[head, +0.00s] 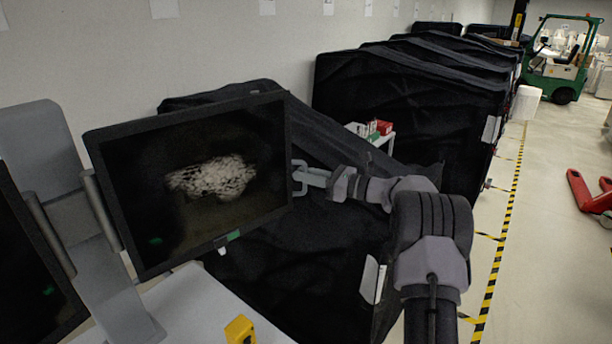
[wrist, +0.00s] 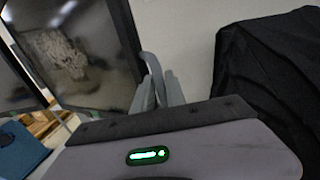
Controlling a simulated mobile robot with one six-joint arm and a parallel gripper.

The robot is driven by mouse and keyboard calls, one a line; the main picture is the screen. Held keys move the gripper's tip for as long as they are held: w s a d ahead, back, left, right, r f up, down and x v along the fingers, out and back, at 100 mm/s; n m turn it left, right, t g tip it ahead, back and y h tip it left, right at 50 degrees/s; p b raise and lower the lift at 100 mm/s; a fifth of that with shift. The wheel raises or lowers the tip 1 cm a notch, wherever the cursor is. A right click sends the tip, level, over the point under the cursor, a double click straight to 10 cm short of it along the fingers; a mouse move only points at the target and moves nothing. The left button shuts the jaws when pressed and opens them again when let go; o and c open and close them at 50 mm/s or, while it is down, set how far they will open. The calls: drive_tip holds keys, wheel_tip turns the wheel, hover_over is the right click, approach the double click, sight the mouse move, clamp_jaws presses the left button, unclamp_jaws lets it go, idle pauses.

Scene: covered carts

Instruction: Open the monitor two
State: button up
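A large black monitor (head: 200,180) stands tilted at the left of the head view, with a pale speckled patch on its dark screen. Part of a second dark monitor (head: 30,275) shows at the far left edge. Which one is monitor two cannot be told. My gripper (head: 299,177) is at the right edge of the large monitor, its two fingers apart with a gap between them. Whether they touch the monitor is not clear. In the wrist view, the fingers (wrist: 160,75) point up beside the edge of a dark screen (wrist: 75,50). Nothing is seen held.
Black-covered carts (head: 410,105) stand behind and right of my arm. A small white cart with red boxes (head: 384,127) is between them. A yellow object (head: 240,330) lies on the white desk (head: 190,305). The floor at right is open, with a red pallet jack (head: 590,192) and green forklift (head: 560,60).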

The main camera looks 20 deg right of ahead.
drive_tip(key=shift+o, duration=1.3)
drive_tip(key=shift+s, duration=0.1)
drive_tip(key=v, duration=1.7)
drive_tip(key=shift+d, duration=0.25)
drive_tip(key=shift+b, duration=0.3)
